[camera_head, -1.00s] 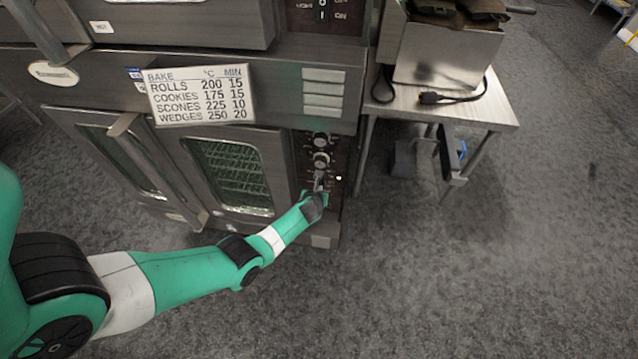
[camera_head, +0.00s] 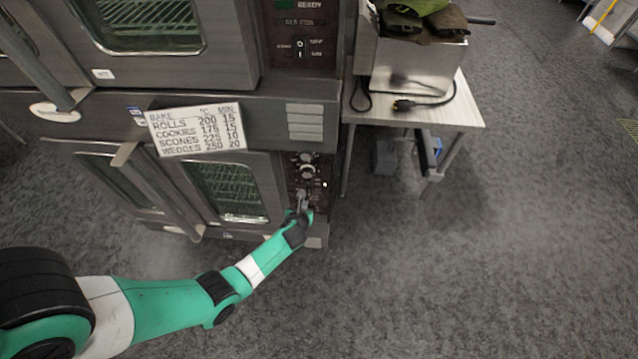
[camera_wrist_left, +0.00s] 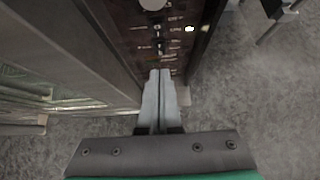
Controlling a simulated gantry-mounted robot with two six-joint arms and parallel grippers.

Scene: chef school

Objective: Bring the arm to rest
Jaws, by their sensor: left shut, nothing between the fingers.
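My left arm (camera_head: 165,305) is green and white and reaches in from the left in the head view. Its left gripper (camera_head: 302,197) is at the lower part of the oven's control panel (camera_head: 306,170), below the knobs. In the left wrist view the left gripper (camera_wrist_left: 161,75) is shut, its two grey fingers side by side with nothing between them. The fingertips point at the dark panel (camera_wrist_left: 150,25) near its small switches. I cannot tell whether they touch it. My right gripper is not in view.
The steel double oven (camera_head: 225,90) stands at the left, its lower doors (camera_head: 225,190) closed. A card with baking times (camera_head: 196,130) is on its front. A table (camera_head: 450,112) with a metal bin (camera_head: 420,65) and cable (camera_head: 425,103) stands right. The floor (camera_head: 480,260) at right is clear.

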